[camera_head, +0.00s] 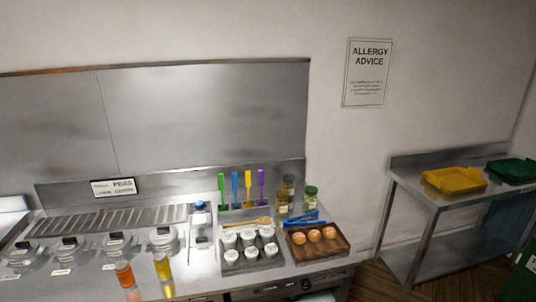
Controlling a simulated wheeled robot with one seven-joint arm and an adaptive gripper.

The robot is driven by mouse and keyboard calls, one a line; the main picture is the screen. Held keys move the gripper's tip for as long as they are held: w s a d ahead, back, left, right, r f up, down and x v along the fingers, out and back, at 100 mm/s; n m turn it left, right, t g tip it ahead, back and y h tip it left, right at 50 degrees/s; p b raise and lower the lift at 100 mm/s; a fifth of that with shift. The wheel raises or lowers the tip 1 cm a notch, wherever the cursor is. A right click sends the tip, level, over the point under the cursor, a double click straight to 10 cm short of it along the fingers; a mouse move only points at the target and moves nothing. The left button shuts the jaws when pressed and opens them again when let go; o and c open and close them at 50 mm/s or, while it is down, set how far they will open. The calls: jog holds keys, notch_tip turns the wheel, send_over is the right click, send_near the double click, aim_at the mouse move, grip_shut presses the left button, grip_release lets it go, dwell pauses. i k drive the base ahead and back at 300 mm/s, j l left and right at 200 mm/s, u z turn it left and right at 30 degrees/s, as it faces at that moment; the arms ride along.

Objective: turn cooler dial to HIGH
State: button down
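No part of my gripper shows in the head view. A dark control strip (270,289) with small pale markings runs along the counter's front edge at the bottom of the picture. A small round feature (305,284) sits near its right end; it may be a dial, but it is too small to read a setting. I cannot make out the word HIGH or any pointer.
The steel counter holds lidded pans (115,244), an orange bottle (125,274), a yellow bottle (162,267), a tray of white cups (250,247) and a brown tray (331,244). A side table (410,183) stands right, with bare floor (370,283) between.

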aim_at(306, 284)
jog(key=k+j, duration=0.35)
jog(key=k+j+z, duration=0.1)
jog(key=k+j, duration=0.3)
jog(key=k, duration=0.15)
